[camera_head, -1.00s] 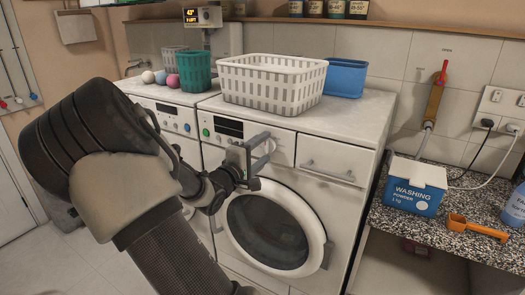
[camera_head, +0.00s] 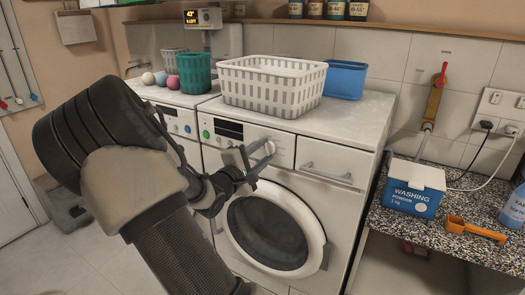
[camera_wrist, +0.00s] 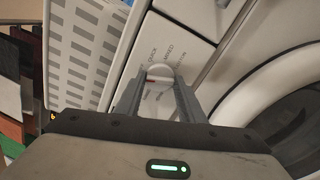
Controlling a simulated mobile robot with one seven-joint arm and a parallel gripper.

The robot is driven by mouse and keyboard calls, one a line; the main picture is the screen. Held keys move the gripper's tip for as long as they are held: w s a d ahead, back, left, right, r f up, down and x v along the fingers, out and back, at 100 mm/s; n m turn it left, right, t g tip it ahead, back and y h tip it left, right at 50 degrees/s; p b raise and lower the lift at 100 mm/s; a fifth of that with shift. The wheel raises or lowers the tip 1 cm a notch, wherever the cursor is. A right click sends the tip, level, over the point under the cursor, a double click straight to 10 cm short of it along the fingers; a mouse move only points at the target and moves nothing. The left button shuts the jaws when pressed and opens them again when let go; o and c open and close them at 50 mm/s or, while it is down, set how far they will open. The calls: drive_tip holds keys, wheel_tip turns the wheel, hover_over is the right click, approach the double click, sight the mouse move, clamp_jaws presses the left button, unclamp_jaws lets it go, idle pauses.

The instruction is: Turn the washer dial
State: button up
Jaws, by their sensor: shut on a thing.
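The washer (camera_head: 350,205) is the white front-loader on the right, with its round door shut. Its white dial (camera_head: 267,147) is on the front panel, right of the dark display. My gripper (camera_head: 260,158) reaches it from the front left. In the wrist view, the dial (camera_wrist: 160,76) with a small red mark sits between the two grey fingers of my gripper (camera_wrist: 157,92), which are shut on it. Printed labels, one reading "QUICK", show around the dial. The fingers hide part of the dial's lower rim.
A white basket (camera_head: 270,92) and a blue bin (camera_head: 346,79) stand on the washer. A drawer handle (camera_head: 327,172) sits right of the dial. A second machine (camera_head: 172,117) stands to the left. A washing powder box (camera_head: 415,190) and orange scoop (camera_head: 475,229) lie on the right counter.

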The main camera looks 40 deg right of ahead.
drive_tip(key=n+p, duration=0.2)
drive_tip(key=n, duration=0.2)
drive_tip(key=shift+r+n, duration=0.15)
drive_tip(key=shift+n, duration=0.15)
drive_tip(key=n+p, duration=0.4)
drive_tip(key=n, duration=0.1)
drive_tip(key=shift+n, duration=0.3)
drive_tip(key=n+p, duration=0.5)
drive_tip(key=shift+n+p, duration=1.95)
drive_tip(key=shift+n, duration=0.55)
drive_tip(key=shift+f, duration=0.2)
drive_tip(key=o, duration=1)
drive_tip(key=shift+o, duration=0.2)
drive_tip(key=shift+a, duration=0.1)
drive_tip(key=b+v, duration=0.1)
drive_tip(key=v, duration=1.6)
drive_tip(key=shift+a, duration=0.15)
